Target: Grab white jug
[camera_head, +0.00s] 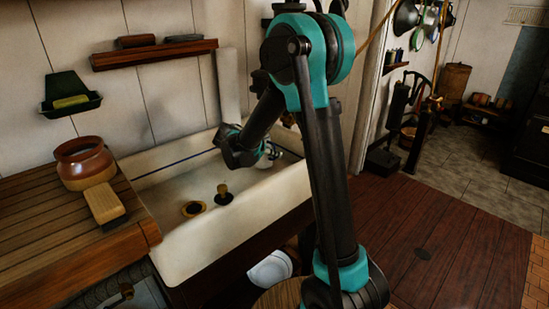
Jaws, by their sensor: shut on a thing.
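My arm reaches down over the white sink (232,230), and my gripper (262,156) is low inside its right part. My gripper is shut on a small whitish thing (271,152), which looks like the white jug. Most of it is hidden by my gripper and wrist, so its shape and handle do not show clearly. I cannot tell whether it touches the sink floor.
A wooden counter (60,228) left of the sink bears a brown pot (84,162) and a wooden block (104,202). A dark plug (223,195) stands by the drain (193,209). A white round vessel (271,269) is below the sink. Open floor (450,250) lies right.

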